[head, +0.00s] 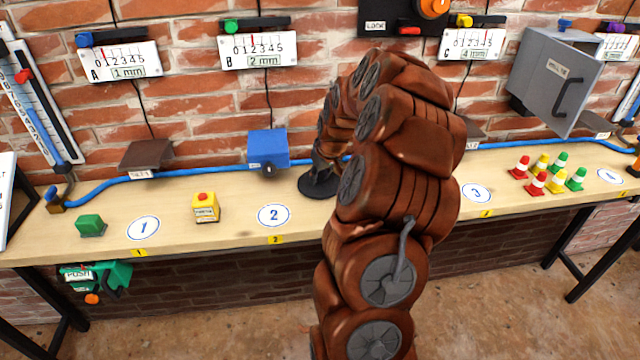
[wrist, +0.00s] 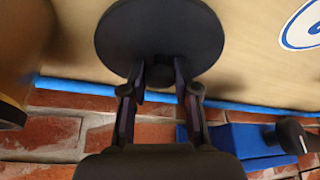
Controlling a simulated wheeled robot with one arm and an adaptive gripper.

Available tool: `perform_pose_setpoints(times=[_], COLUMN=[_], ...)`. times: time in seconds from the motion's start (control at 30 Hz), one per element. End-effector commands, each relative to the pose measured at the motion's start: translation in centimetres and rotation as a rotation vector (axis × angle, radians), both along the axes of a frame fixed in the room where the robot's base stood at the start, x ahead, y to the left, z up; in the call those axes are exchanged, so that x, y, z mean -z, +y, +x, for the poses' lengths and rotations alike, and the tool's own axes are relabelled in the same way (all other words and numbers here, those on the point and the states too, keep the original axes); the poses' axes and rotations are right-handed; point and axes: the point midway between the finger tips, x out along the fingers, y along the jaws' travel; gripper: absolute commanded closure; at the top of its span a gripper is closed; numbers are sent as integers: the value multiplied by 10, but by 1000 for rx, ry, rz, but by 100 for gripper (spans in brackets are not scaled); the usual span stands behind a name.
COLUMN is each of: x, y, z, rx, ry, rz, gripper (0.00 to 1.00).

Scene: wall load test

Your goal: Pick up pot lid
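The pot lid is a flat dark disc (head: 314,188) on the wooden bench, to the right of the number 2 circle and partly behind my arm. In the wrist view the lid (wrist: 160,25) fills the top middle, with a short dark knob at its near edge in the picture. My gripper (wrist: 159,82) has its two fingers on either side of the knob, partly closed. I cannot tell whether they press on it. In the head view my gripper (head: 320,168) is directly above the lid, mostly hidden by my brown arm. The lid appears to lie on the bench.
A yellow box (head: 206,207) and green block (head: 90,226) stand to the left. Small coloured cones (head: 540,180) and a grey cabinet (head: 553,85) are at the right.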

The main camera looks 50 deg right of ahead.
Motion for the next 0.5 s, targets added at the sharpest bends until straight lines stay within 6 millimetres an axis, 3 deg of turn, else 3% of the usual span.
perform_pose_setpoints(times=[0.17,0.5], x=[2,2], y=[1,1], z=[-1,-1], rx=[-1,-1], ry=[4,5], rz=[3,3], gripper=[99,100])
